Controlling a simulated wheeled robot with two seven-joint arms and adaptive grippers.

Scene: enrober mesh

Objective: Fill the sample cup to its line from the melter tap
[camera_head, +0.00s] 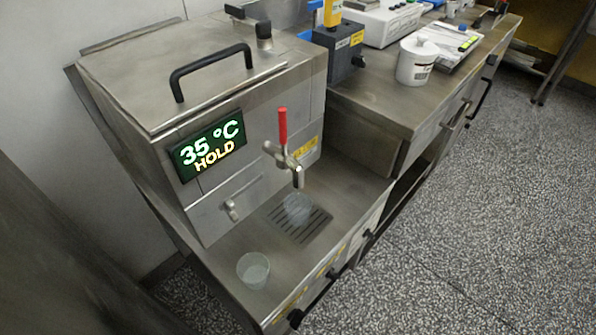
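The melter (255,115) is a steel box with a lid and a display (209,148) reading "35 °C HOLD". Its tap (288,160) sticks out from the front, with a red lever (282,127) standing upright. A clear cup (297,209) sits below the spout on the slotted drip grate (301,233). A second clear cup (253,270) stands on the steel counter, nearer and to the left. The fill line and the content level of both cups are too small to tell. No stream from the spout can be made out. Neither gripper is in view.
A white lidded tub (416,60), a blue-grey device (338,48) and a white instrument (380,20) stand on the higher counter (375,95) behind. Dark drawer handles (320,300) stick out along the front edge. The speckled floor (490,210) at right is clear.

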